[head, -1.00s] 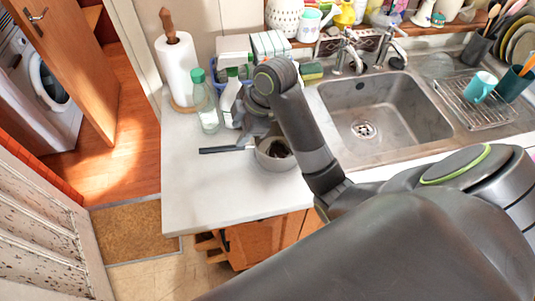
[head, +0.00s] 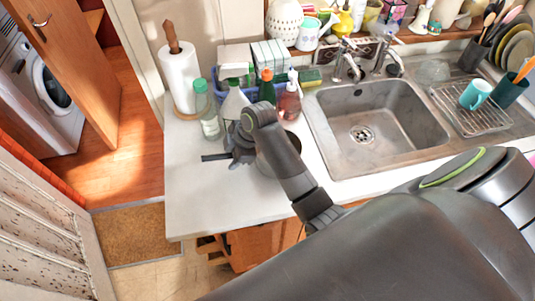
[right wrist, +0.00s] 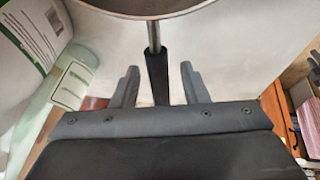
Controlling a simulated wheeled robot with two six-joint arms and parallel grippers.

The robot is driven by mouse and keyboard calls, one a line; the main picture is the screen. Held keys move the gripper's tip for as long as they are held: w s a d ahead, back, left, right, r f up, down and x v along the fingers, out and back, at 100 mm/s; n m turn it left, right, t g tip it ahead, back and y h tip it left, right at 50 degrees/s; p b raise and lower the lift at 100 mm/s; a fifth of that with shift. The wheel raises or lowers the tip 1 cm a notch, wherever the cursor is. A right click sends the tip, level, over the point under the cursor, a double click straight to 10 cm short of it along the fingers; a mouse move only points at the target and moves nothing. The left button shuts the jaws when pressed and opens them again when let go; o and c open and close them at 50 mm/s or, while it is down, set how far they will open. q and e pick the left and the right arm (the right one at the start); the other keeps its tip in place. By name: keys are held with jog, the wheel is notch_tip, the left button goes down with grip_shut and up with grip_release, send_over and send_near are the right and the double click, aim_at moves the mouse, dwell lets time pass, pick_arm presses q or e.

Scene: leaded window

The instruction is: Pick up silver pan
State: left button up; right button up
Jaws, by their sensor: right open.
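The silver pan (head: 264,168) sits on the white counter left of the sink, mostly hidden behind my right arm. Its dark handle (head: 214,157) points left. In the right wrist view the pan's rim (right wrist: 150,14) shows at the top, and the handle (right wrist: 157,76) runs down between my fingers. My right gripper (head: 238,152) is open at the handle, with one finger on each side of it; it also shows in the right wrist view (right wrist: 159,72). I cannot tell whether the fingers touch the handle. My left gripper is not in view.
A clear bottle with a green cap (head: 208,112), a paper towel roll (head: 180,80) and a pink soap bottle (head: 290,100) stand close behind. The sink (head: 385,120) is to the right. The counter in front (head: 215,205) is clear.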

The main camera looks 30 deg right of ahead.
grip_shut()
jog(key=shift+r, duration=0.1)
dwell(0.3)
